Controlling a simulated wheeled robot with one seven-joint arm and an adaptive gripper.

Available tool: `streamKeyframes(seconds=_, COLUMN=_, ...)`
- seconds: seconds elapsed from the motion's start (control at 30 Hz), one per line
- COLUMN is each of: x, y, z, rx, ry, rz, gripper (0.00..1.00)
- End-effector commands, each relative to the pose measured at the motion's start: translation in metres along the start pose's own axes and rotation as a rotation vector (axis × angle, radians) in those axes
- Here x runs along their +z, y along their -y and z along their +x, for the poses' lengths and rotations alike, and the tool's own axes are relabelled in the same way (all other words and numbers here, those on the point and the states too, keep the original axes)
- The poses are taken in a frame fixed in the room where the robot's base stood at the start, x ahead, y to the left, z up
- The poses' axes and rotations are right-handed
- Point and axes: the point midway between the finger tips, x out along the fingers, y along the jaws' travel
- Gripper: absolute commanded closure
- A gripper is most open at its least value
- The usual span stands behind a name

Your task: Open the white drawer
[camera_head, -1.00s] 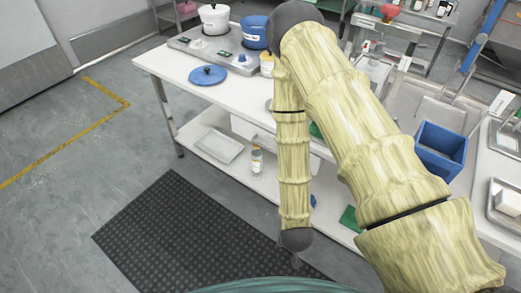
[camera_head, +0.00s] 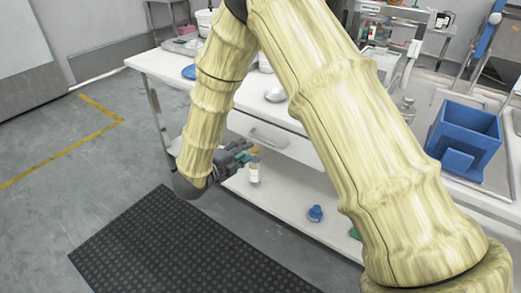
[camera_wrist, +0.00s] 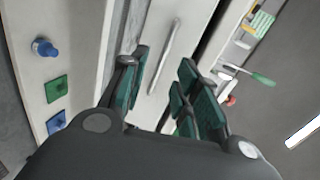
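The white drawer (camera_head: 290,143) is set under the white table top, with a metal bar handle (camera_head: 268,138) on its front. It looks closed. In the wrist view the drawer front (camera_wrist: 191,39) and handle (camera_wrist: 165,55) lie beyond my fingers, and the handle runs in line with the gap between them. My gripper (camera_head: 238,157), with green finger pads, is in front of the table and left of the handle, apart from it. In the wrist view my gripper (camera_wrist: 158,95) is open and empty. My arm hides part of the table top.
A labelled bottle (camera_head: 254,170) stands on the lower shelf, close behind my gripper. A blue bin (camera_head: 464,135) is at right. The floor around the black mat (camera_head: 175,255) is clear.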

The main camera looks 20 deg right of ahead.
Motion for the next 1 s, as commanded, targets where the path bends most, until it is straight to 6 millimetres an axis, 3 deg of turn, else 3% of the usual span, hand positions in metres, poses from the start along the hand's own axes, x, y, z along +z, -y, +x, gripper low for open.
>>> streamKeyframes(seconds=0.27, x=0.002, y=0.006, z=0.007, rx=-0.017, ry=-0.031, rz=0.061, gripper=0.68)
streamKeyframes(seconds=0.7, x=0.001, y=0.006, z=0.074, rx=-0.015, ry=-0.028, rz=0.058, gripper=0.68)
streamKeyframes(seconds=1.0, x=0.0, y=0.007, z=0.101, rx=-0.015, ry=-0.028, rz=0.058, gripper=0.68)
